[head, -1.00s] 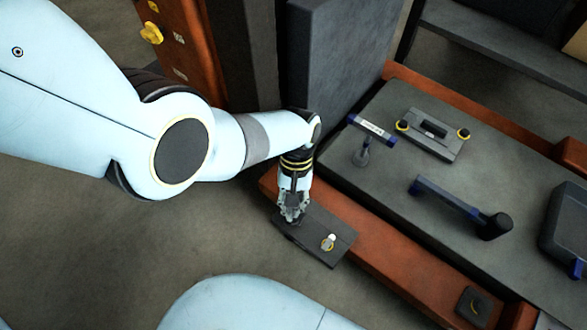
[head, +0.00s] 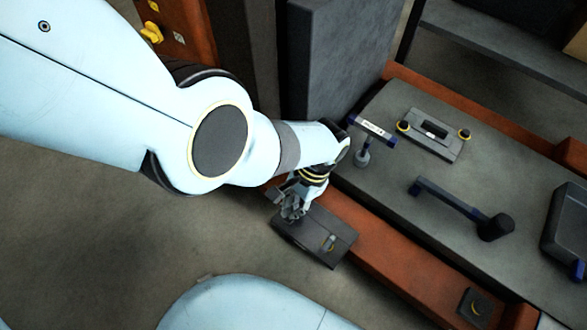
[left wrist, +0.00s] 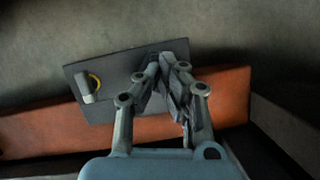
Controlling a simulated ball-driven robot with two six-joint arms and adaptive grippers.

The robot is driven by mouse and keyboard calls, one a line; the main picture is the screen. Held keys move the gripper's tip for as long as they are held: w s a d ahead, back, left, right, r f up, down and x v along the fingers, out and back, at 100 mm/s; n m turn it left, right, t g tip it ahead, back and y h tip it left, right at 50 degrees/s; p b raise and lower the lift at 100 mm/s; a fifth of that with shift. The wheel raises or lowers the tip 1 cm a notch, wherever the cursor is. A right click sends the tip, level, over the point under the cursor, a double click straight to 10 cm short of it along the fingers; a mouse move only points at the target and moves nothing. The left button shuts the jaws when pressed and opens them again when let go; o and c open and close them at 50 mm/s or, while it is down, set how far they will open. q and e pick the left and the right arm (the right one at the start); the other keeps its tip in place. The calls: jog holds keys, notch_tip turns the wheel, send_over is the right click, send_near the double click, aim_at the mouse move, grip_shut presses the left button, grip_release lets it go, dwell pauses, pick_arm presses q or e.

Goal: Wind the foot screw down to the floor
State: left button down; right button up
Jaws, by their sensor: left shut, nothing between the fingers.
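A dark flat plate (head: 318,247) juts out from the orange-brown beam, low near the floor. I cannot tell for sure which part is the foot screw. My left gripper (head: 291,209) is shut and empty, over the plate's other end, to the left of the knob. In the left wrist view its fingertips (left wrist: 168,62) meet over the plate (left wrist: 115,66); contact is unclear. My right gripper is out of view.
The orange-brown beam (head: 375,255) edges a grey bench (head: 400,210). On it are a blue-ended T-shaped tool (head: 372,130), a two-knob block (head: 432,133) and a blue-handled crank (head: 450,200). A tall grey block (head: 340,55) stands behind my left arm. Floor left of the plate is clear.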

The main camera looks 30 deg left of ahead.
pick_arm(q)
jog(key=m, duration=0.2)
jog(key=shift+d+m+y, duration=0.1)
jog(key=shift+m+y, duration=0.3)
jog(key=shift+f+m+t+y, duration=0.1)
jog(key=shift+m+t+y, duration=0.25)
jog(key=shift+m, duration=0.55)
jog(key=m+t+p, duration=0.1)
jog(key=m, duration=0.2)
jog(key=shift+m+y, duration=0.25)
jog(key=shift+m, duration=0.05)
jog(key=shift+f+m+t, duration=0.1)
jog(key=shift+m+t, duration=0.15)
jog(key=shift+m, duration=0.25)
jog(key=c, duration=1.1)
grip_release()
jog(key=shift+c, duration=0.2)
